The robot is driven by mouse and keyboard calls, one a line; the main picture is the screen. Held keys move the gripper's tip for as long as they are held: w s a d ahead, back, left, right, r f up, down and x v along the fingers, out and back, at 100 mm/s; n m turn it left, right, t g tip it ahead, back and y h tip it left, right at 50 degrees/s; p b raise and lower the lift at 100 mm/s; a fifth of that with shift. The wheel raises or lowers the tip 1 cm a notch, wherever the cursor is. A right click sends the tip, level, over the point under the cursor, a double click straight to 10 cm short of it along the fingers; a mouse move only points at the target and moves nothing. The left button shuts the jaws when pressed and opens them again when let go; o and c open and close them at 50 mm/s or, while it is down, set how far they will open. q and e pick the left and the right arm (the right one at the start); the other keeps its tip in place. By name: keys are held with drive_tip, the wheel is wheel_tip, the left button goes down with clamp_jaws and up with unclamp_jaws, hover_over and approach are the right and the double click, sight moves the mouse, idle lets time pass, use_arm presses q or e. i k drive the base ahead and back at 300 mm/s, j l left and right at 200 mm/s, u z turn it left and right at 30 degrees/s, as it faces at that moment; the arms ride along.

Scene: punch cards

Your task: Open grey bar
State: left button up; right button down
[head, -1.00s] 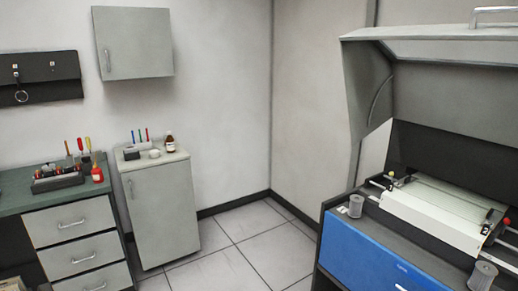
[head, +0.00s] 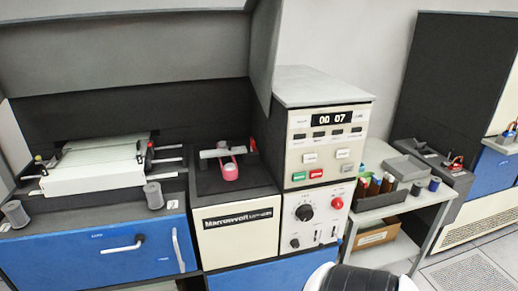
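A light grey bar (head: 222,152) lies across the dark top of the cream machine (head: 238,232) in the middle of the head view. A pink-red round part (head: 230,172) sits just below the bar, with pink strips running up to it. The bar looks roughly level; I cannot tell how it is fastened. Neither of my grippers shows in the head view, so nothing of mine is seen near the bar.
A panel unit (head: 325,135) with buttons and a display stands right of the bar. Left is a white card machine (head: 95,178) with grey cups (head: 153,194) on a blue-fronted cabinet (head: 70,255). A grey hood (head: 120,55) overhangs. A side table (head: 395,200) holds bottles.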

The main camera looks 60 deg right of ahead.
sight(235, 151)
drive_tip(key=z, duration=1.7)
drive_tip(key=l+z, duration=0.1)
drive_tip(key=z, duration=0.35)
drive_tip(key=i+l+z, duration=0.1)
drive_tip(key=z, duration=0.3)
